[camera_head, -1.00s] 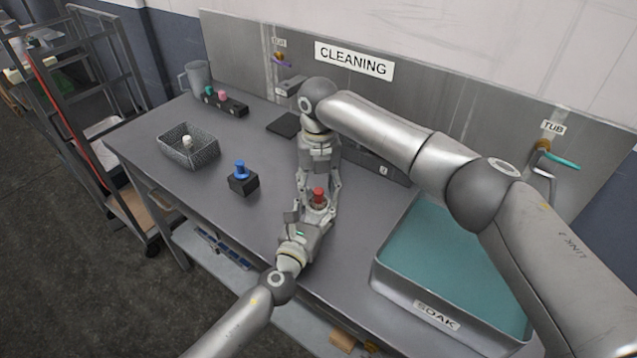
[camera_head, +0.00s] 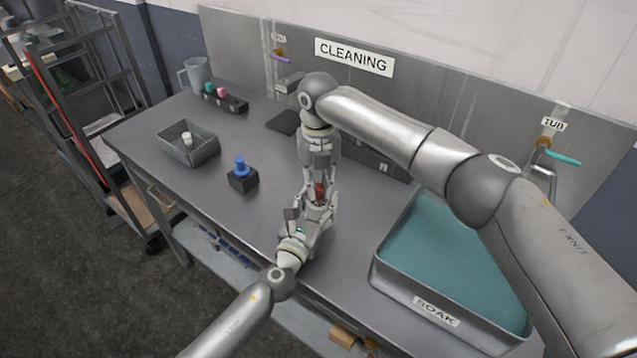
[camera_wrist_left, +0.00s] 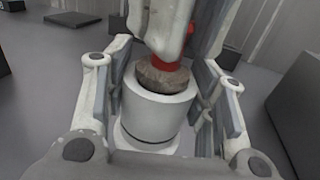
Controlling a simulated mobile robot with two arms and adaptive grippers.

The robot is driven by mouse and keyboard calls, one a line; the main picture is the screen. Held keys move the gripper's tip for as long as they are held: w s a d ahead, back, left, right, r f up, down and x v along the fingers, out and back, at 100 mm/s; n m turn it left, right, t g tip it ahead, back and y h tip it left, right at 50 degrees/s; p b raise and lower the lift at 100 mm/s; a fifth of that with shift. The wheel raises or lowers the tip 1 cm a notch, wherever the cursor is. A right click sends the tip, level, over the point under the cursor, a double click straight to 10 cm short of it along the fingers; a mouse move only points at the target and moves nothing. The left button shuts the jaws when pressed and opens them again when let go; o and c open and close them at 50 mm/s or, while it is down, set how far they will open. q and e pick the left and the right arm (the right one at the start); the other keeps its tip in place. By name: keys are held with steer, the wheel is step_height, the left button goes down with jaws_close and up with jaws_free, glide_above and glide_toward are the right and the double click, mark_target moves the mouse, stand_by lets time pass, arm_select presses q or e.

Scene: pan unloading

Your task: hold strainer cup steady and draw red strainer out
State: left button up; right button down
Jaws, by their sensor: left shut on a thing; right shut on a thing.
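The white strainer cup (camera_wrist_left: 152,112) stands upright between the fingers of my left gripper (camera_head: 317,210), which is shut on it. The red strainer (camera_head: 319,189) is at the cup's mouth, and its red part also shows in the left wrist view (camera_wrist_left: 160,68). A brown, rough mass (camera_wrist_left: 162,76) shows at the cup's rim below the red part. My right gripper (camera_head: 320,186) comes from above and is shut on the red strainer. Its fingers hide part of the strainer, and I cannot tell whether the strainer has risen.
A blue-topped item in a black block (camera_head: 243,180) stands to the left. Farther left is a mesh basket (camera_head: 172,155) with a white item. The soak tub (camera_head: 405,288) fills the right side. The black rack (camera_head: 232,104) and jug (camera_head: 194,76) stand at the back.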

steer(key=shift+r, duration=0.7)
steer(key=shift+r, duration=2.85)
arm_select(q)
steer(key=o, duration=1.2)
steer(key=shift+c, duration=0.2)
steer(key=v, duration=1.2)
